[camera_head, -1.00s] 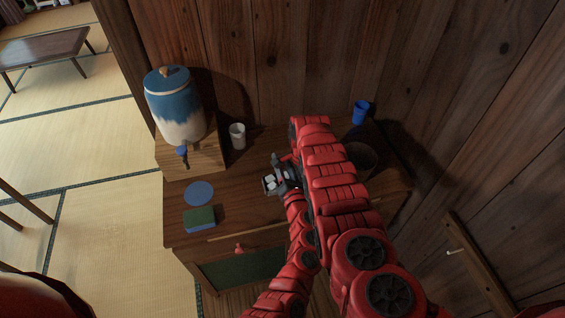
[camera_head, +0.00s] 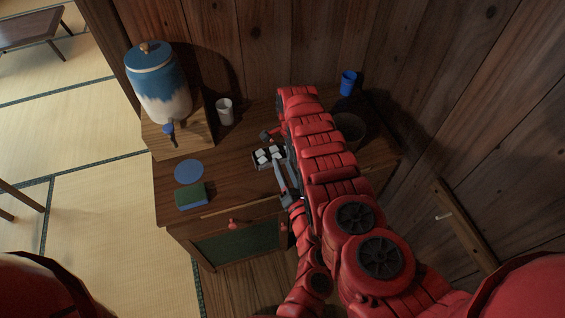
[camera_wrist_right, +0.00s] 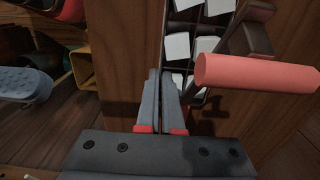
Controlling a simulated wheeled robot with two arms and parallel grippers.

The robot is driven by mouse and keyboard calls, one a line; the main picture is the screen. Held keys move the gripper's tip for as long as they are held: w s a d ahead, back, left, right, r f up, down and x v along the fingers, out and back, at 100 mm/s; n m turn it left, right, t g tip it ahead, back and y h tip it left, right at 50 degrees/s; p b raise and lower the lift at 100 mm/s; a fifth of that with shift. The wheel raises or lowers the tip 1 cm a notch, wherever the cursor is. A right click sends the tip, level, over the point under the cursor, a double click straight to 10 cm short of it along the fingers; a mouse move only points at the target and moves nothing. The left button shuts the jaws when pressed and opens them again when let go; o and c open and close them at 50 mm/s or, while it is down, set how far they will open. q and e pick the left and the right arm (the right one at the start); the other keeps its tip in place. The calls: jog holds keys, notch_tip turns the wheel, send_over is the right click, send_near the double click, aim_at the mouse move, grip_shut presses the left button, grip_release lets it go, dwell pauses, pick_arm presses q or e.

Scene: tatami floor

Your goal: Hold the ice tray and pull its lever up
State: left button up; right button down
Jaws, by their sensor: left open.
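The ice tray (camera_head: 256,163) is dark, holds white ice cubes and sits on the wooden cabinet. It also shows in the right wrist view (camera_wrist_right: 187,22). Its lever has a salmon-red handle (camera_wrist_right: 258,73), at the right of the tray in the wrist view. My right gripper (camera_wrist_right: 159,73) has its fingers closed together at the tray's edge; the thin wall appears pinched between them. In the head view my right forearm hides this gripper. My left gripper (camera_head: 283,174) is open and empty, just in front of the tray, apart from the lever.
A blue-white dispenser (camera_head: 160,85) on a wooden stand, a white cup (camera_head: 224,112), a blue disc (camera_head: 189,171) and a green-blue sponge (camera_head: 191,197) are left of the tray. A blue cup (camera_head: 348,82) and dark pot (camera_head: 349,128) stand behind at right.

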jog(key=c, duration=1)
grip_release()
